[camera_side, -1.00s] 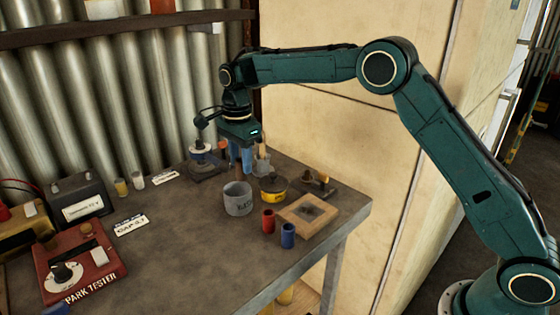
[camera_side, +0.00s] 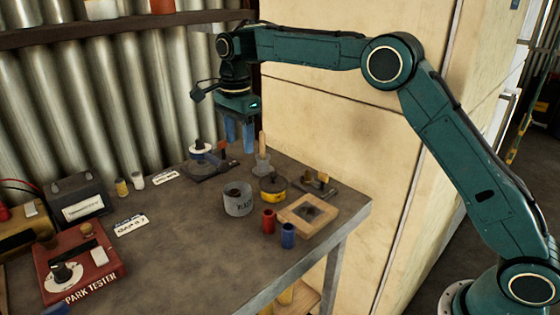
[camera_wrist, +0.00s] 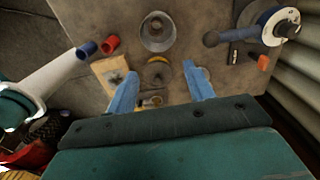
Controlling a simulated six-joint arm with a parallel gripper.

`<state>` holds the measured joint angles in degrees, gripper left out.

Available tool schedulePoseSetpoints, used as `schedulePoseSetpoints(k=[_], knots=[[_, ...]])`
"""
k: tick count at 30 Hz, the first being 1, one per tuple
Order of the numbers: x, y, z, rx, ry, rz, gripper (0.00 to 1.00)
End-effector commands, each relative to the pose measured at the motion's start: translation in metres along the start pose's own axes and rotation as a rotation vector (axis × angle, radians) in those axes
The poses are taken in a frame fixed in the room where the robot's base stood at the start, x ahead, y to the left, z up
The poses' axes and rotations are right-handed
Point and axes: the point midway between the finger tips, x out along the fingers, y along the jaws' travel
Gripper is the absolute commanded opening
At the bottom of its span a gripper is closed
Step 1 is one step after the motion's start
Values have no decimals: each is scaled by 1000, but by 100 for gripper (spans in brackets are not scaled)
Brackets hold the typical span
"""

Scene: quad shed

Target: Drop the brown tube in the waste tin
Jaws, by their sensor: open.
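The grey waste tin (camera_side: 238,203) stands upright on the bench, and it also shows in the wrist view (camera_wrist: 158,45). A small dark brownish round shape (camera_wrist: 157,22) shows inside it. It looks like the brown tube, though most of it is hidden by the tin's wall in the side view. My gripper (camera_side: 239,148) hangs above the bench, clear of the tin, fingers pointing down. Its two blue fingers (camera_wrist: 160,72) are spread apart with nothing held between them.
A red tube (camera_side: 268,221) and a blue tube (camera_side: 288,235) stand by a wooden block (camera_side: 322,221). A yellow-and-black tin (camera_side: 273,188) is right of the waste tin. A spool stand (camera_side: 200,155) is at the back; a red tester (camera_side: 82,264) is at left. The front middle is clear.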

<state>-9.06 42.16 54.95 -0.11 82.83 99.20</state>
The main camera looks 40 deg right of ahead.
Motion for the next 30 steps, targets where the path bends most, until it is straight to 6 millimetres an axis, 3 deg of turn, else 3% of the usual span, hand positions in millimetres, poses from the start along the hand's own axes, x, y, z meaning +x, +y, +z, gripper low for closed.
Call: schedulePoseSetpoints(k=[12, 21, 30], knots=[[-54, 0, 0, 0, 0, -1, 52], [-74, -1, 0, 0, 0, 0, 52], [-79, 0, 0, 0, 0, 2, 52]])
